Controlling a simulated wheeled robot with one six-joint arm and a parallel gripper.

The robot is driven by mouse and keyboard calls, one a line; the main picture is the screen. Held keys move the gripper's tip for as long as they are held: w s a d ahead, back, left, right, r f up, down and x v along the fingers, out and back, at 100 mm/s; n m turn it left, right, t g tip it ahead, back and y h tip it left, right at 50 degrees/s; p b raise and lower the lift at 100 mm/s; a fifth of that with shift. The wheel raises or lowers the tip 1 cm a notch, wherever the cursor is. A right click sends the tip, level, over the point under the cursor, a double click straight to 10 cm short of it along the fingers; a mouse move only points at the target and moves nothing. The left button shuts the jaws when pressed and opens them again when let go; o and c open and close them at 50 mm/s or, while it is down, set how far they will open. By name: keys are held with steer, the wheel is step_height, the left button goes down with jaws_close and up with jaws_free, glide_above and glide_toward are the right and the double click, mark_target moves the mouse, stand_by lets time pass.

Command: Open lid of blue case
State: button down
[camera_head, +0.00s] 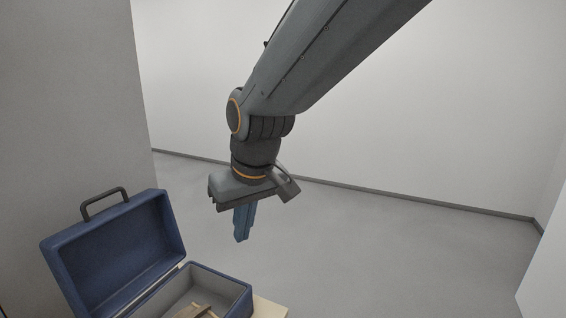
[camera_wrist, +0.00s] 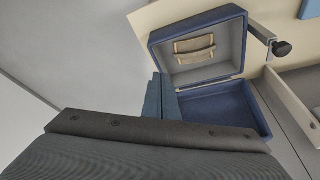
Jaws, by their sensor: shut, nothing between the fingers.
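The blue case (camera_head: 215,285) is at the lower left of the head view. Its lid (camera_head: 118,248) stands open, tilted back, with a dark handle (camera_head: 104,203) on its edge. The case's inside is grey and holds a brown piece (camera_head: 197,312), partly cut off by the frame. In the wrist view, the grey-lined case (camera_wrist: 222,65) is above and the blue inside of the lid (camera_wrist: 222,105) is below. My gripper (camera_head: 241,238) has blue fingers, shut and empty, pointing down to the right of the lid. The fingers also show in the wrist view (camera_wrist: 160,97), beside the case in the picture.
The case rests on a pale tabletop (camera_head: 268,308). In the wrist view, a grey bar with a dark knob (camera_wrist: 282,48) is close to the case, with a pale-walled open container (camera_wrist: 287,108) at right. Floor right of my gripper is clear.

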steer(key=d+f+m, duration=0.2)
steer(key=d+f, duration=0.2)
steer(key=d, duration=0.4)
steer(key=s+d+f+m+h, duration=0.1)
steer(key=d+f, duration=0.3)
steer(key=d, duration=0.4)
steer(key=shift+s+d+f+m+g+h, duration=0.2)
steer(key=shift+s+d+m+g+h, duration=0.1)
steer(key=shift+m+g, duration=0.1)
steer(key=c, duration=2.2)
jaws_free()
steer(key=s+d+f+m, duration=0.1)
steer(key=s+d+f, duration=0.1)
steer(key=d, duration=0.3)
steer(key=s+d+f+m+g, duration=0.1)
steer(key=s+d+f+m, duration=0.1)
steer(key=s+d, duration=0.3)
steer(key=shift+d+f+g+h, duration=0.3)
steer(key=shift+d+f, duration=0.1)
steer(key=shift+f, duration=0.45)
steer(key=o, duration=0.4)
steer(key=shift+s+d, duration=0.1)
steer(key=shift+c, duration=0.2)
